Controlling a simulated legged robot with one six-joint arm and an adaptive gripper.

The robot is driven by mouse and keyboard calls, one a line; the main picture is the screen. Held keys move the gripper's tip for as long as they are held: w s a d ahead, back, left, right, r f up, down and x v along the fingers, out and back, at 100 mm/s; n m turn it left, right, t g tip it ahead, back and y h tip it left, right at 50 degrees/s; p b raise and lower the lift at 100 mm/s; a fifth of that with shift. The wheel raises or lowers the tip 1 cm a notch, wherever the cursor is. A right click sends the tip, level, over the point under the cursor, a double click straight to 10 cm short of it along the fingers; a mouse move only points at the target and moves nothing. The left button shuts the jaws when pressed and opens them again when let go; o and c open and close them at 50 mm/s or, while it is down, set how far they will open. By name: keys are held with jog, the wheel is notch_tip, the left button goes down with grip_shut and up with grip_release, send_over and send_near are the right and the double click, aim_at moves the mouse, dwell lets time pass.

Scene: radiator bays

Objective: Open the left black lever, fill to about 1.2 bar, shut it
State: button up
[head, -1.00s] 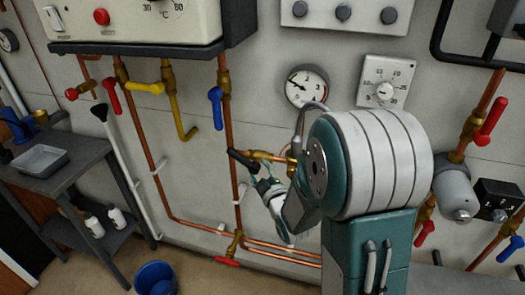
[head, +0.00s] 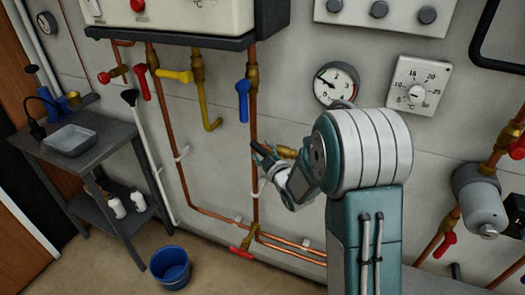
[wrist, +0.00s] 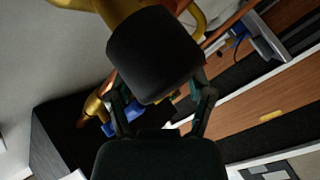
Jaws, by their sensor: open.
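The left black lever (head: 262,149) sits on a brass valve (head: 287,152) beside the vertical copper pipe. In the wrist view its thick black grip (wrist: 155,55) fills the upper middle, close to the camera, with brass behind it. My gripper (head: 277,169) is at the lever, just below and right of its end. In the wrist view my open fingers (wrist: 160,103) show on either side of the grip; their tips are partly hidden, and I cannot tell whether they touch it. The pressure gauge (head: 336,84) hangs above right; its needle points left, too small to read exactly.
A blue lever (head: 243,100) and yellow lever (head: 175,75) are under the boiler (head: 170,22). A red valve handle (head: 241,252) is low on the pipe.

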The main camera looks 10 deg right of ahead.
jog(key=shift+w+a, duration=0.2)
jog(key=shift+a, duration=0.3)
jog(key=shift+d, duration=0.35)
grip_shut()
jog(key=shift+a, duration=0.1)
